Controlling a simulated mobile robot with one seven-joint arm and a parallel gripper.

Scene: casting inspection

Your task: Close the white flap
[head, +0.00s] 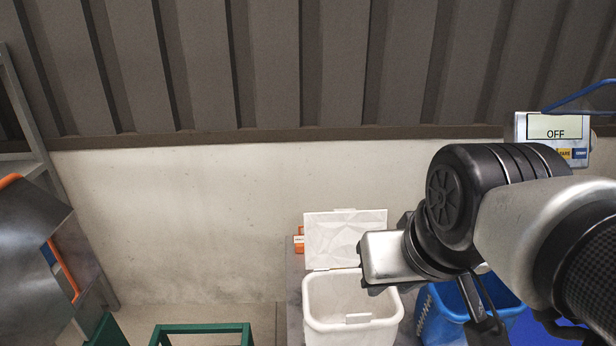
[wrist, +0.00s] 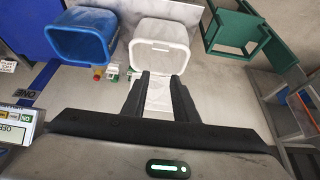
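The white flap (head: 338,236) stands raised at the back edge of the white bin (head: 312,318) in the head view, so the bin is open at the top. In the wrist view, part of the white flap (wrist: 159,98) shows between my fingers, and the white bin (wrist: 158,60) lies beyond the tips. My gripper (wrist: 160,76) has its two dark fingers apart, with nothing visibly clamped. In the head view, my gripper's silver body is just right of the flap; its fingers are hard to make out there. I cannot tell whether they touch the flap.
A blue bin (head: 438,312) stands right of the white bin, partly behind my arm. A display reading OFF (head: 556,128) is at upper right. Green frames (head: 203,330) stand at lower left. Small red and yellow items (wrist: 99,73) lie near the bins. A pale wall is behind.

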